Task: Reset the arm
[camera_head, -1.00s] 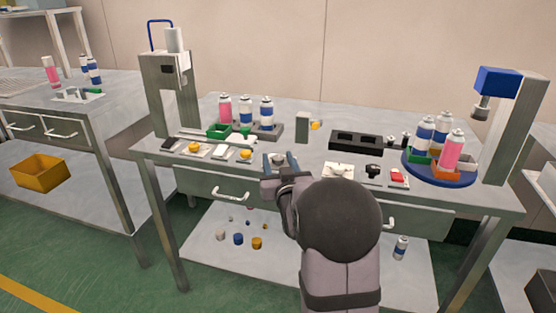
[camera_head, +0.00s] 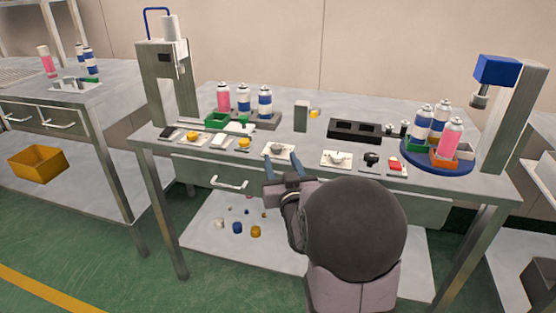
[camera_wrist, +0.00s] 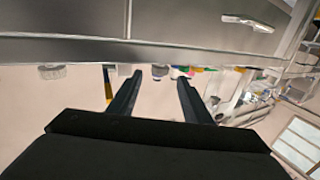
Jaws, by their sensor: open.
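My gripper (camera_head: 284,168) is at the front of the workbench (camera_head: 330,188), near its front edge and just in front of a white plate with a grey knob (camera_head: 278,150). Its two fingers are spread apart with nothing between them. In the wrist view, my gripper (camera_wrist: 160,78) shows two dark fingers, well apart and empty. The bench's front edge and a drawer handle (camera_wrist: 248,20) show at the top there. My dark rounded arm link hides part of the bench front and lower shelf.
A row of small buttons and plates lies along the bench front. Spray cans (camera_head: 244,98) stand at the back left, and more cans (camera_head: 440,125) stand on a blue turntable (camera_head: 437,166) at right. A tall press (camera_head: 180,80) and a blue-headed post (camera_head: 497,72) flank them.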

